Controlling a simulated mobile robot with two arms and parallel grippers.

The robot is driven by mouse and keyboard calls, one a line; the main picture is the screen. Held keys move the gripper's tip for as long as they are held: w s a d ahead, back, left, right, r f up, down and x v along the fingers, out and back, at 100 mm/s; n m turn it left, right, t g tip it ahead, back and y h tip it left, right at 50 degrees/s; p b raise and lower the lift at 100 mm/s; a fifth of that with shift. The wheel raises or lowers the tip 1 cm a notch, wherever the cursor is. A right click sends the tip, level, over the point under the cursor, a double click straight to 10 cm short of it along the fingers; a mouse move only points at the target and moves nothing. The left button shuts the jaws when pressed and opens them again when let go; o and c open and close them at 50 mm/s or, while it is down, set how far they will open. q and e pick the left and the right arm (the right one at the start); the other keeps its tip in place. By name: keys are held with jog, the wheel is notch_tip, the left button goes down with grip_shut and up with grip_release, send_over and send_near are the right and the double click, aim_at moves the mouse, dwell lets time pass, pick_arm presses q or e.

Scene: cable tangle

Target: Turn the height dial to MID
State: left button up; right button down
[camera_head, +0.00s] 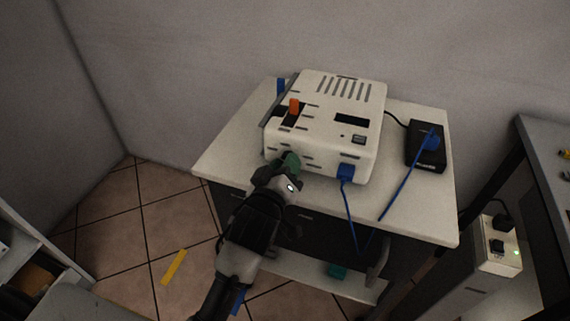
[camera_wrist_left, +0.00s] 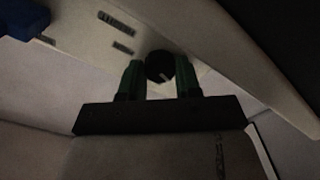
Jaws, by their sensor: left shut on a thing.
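The white machine (camera_head: 318,125) stands on a small white-topped table. The dial (camera_wrist_left: 160,66), a dark round knob with a pale pointer mark, is on the machine's front face and shows between my green fingers in the left wrist view. My left gripper (camera_head: 290,163) reaches up to the lower left of the machine's front and is shut on the dial; it also shows in the left wrist view (camera_wrist_left: 159,80). In the head view the gripper hides the dial. The printed labels are too small to read, so I cannot tell the setting. My right gripper is not in view.
A blue plug (camera_head: 346,171) sits in the machine's front, right of my gripper, with a blue cable hanging off the table's front edge. A black box (camera_head: 425,155) with another blue plug stands at right. An orange lever (camera_head: 295,106) is on the machine's left.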

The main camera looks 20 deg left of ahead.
pick_arm(q)
jog(key=m+p, duration=0.3)
jog(key=m, duration=0.1)
jog(key=shift+p, duration=0.3)
jog(key=m+p, duration=0.2)
jog(key=m, duration=0.1)
jog(key=shift+s+f+m, duration=0.1)
jog(key=shift+m, duration=0.2)
jog(key=shift+f+m+p, duration=0.15)
jog(key=shift+m+p, duration=0.85)
jog(key=shift+m, duration=0.8)
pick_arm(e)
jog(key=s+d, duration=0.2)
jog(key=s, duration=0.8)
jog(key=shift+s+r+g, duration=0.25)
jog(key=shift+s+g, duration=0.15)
pick_arm(q)
jog(key=o, duration=0.7)
jog(key=shift+a, duration=0.1)
jog(key=shift+o, duration=1.1)
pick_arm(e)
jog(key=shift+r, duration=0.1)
